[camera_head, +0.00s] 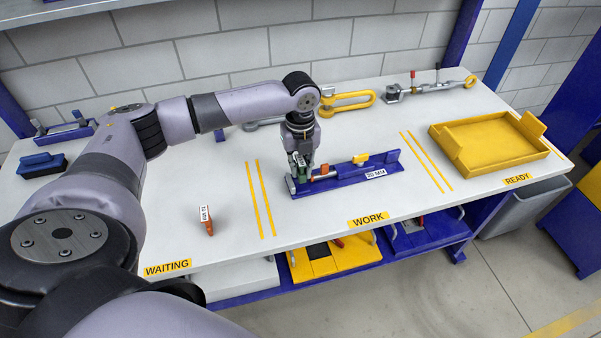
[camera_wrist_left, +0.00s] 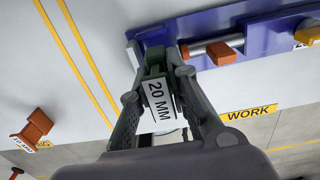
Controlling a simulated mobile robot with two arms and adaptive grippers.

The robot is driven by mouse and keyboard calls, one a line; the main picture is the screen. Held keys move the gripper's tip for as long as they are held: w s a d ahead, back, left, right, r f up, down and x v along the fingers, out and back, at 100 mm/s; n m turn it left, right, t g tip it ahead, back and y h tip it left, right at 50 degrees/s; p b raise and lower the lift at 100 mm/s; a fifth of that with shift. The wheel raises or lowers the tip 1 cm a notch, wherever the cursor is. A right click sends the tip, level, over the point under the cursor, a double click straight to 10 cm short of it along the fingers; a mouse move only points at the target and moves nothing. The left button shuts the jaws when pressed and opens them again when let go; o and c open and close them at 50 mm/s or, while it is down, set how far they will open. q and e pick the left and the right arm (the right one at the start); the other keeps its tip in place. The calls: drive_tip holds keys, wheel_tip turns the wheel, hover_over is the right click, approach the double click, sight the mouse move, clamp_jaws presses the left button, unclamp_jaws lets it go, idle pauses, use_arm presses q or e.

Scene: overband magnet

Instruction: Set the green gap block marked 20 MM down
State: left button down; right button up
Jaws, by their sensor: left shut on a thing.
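My left gripper (camera_head: 302,166) is shut on the green gap block, over the left end of the blue fixture (camera_head: 345,184) in the WORK zone. In the left wrist view the fingers (camera_wrist_left: 162,62) grip the green block (camera_wrist_left: 154,68), and its white 20 MM label (camera_wrist_left: 160,108) faces the camera. The far end of the block is by the fixture's left end and a metal rod (camera_wrist_left: 197,50); I cannot tell whether it touches. The fixture bears an orange part (camera_head: 325,172), a yellow part (camera_head: 360,158) and a 20 MM label (camera_head: 376,174). My right gripper is not in view.
An orange block (camera_head: 209,228) with a white label stands in the WAITING zone. A yellow tray (camera_head: 490,150) is in the READY zone. Yellow shackle (camera_head: 347,102), a turnbuckle (camera_head: 430,88) and a dark blue brush (camera_head: 42,166) lie farther back. Bare bench lies around the fixture's front.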

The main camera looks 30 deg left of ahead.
sight(301, 174)
use_arm(q)
wheel_tip(301, 174, down, 2)
drive_tip(key=shift+f, duration=0.25)
drive_tip(key=shift+s+d+f, duration=0.1)
drive_tip(key=shift+s+f, duration=0.05)
drive_tip(key=shift+s, duration=0.1)
drive_tip(key=shift+w+f, duration=0.1)
drive_tip(key=shift+w, duration=0.05)
drive_tip(key=c, duration=1.8)
unclamp_jaws()
drive_tip(key=shift+w, duration=0.15)
drive_tip(key=shift+r, duration=0.2)
wheel_tip(301, 174, up, 12)
drive_tip(key=shift+f+b, duration=0.1)
drive_tip(key=shift+b, duration=0.25)
